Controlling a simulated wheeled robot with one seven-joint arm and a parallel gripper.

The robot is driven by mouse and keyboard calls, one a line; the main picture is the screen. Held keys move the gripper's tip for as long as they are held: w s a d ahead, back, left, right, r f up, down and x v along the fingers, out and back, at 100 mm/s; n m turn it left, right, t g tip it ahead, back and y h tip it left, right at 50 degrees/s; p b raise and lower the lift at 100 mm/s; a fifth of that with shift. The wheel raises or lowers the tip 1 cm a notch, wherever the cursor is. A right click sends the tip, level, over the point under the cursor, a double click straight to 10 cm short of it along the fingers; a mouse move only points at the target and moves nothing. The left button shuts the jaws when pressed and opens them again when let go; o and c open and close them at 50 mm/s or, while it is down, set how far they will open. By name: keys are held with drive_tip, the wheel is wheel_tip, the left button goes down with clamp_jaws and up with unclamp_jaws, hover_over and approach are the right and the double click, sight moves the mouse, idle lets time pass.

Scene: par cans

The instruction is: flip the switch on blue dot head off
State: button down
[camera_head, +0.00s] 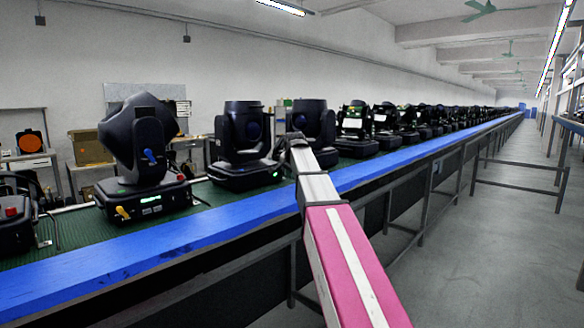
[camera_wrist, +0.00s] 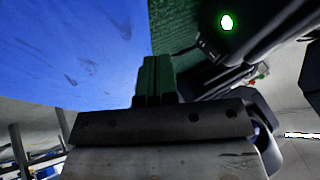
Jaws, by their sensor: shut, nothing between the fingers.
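A black moving head (camera_head: 136,125) at the left of the line has a blue mark (camera_head: 150,157) on its yoke. Its base has a lit green display (camera_head: 150,199) and a yellow part (camera_head: 122,212); I cannot make out a switch on it. My gripper (camera_head: 284,142) is at the far end of my arm, beside the second black head (camera_head: 244,130) and in front of the third (camera_head: 314,128). In the wrist view my gripper's fingers (camera_wrist: 157,62) are together and empty, over the belt's edge. A black housing with a green-white light (camera_wrist: 227,22) is right of them.
A blue rail (camera_head: 210,237) runs along the front of the green conveyor (camera_head: 70,230), and also fills the upper left of the wrist view (camera_wrist: 75,45). Several more heads (camera_head: 356,125) recede along the line.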

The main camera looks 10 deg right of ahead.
sight(283, 175)
drive_tip(key=shift+w+a+f, duration=0.3)
drive_tip(key=shift+w+a, duration=0.3)
drive_tip(key=shift+w, duration=0.3)
drive_tip(key=shift+w+a+f, duration=0.25)
drive_tip(key=shift+w+a, duration=0.3)
drive_tip(key=shift+w, duration=0.35)
drive_tip(key=shift+w+a+f+t, duration=0.15)
drive_tip(key=shift+t, duration=0.15)
drive_tip(key=shift+r, duration=0.2)
drive_tip(key=shift+r, duration=0.7)
